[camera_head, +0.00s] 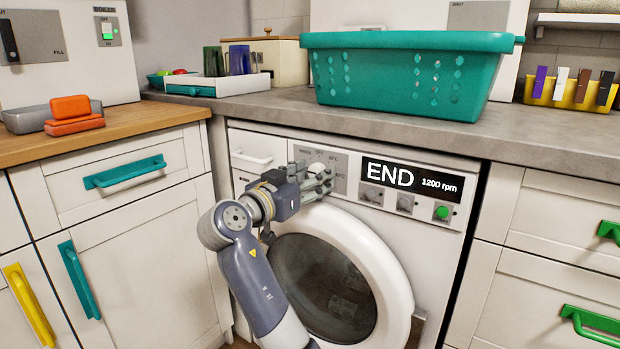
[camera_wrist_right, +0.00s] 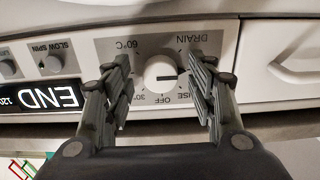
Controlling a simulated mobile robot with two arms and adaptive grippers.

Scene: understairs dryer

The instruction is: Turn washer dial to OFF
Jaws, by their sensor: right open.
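The washer dial (camera_wrist_right: 161,73) is a round white knob on a grey panel with the labels DRAIN, RINSE, OFF, 30° and 60°C. In the wrist view, which is upside down, its dark mark points right, between RINSE and DRAIN, away from OFF. My right gripper (camera_wrist_right: 161,78) is open, with one finger on each side of the dial; I cannot tell whether either touches it. In the head view the right gripper (camera_head: 319,181) is at the washer's (camera_head: 236,137) control panel and partly covers the dial (camera_head: 317,168). My left gripper is not in view.
The washer display (camera_head: 410,180) reads END, 1200 rpm, with small knobs and a green button (camera_head: 441,213) below. The round door (camera_head: 395,275) is under my right gripper. A teal basket (camera_head: 400,75) stands on the counter above. Cabinets with coloured handles flank the washer.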

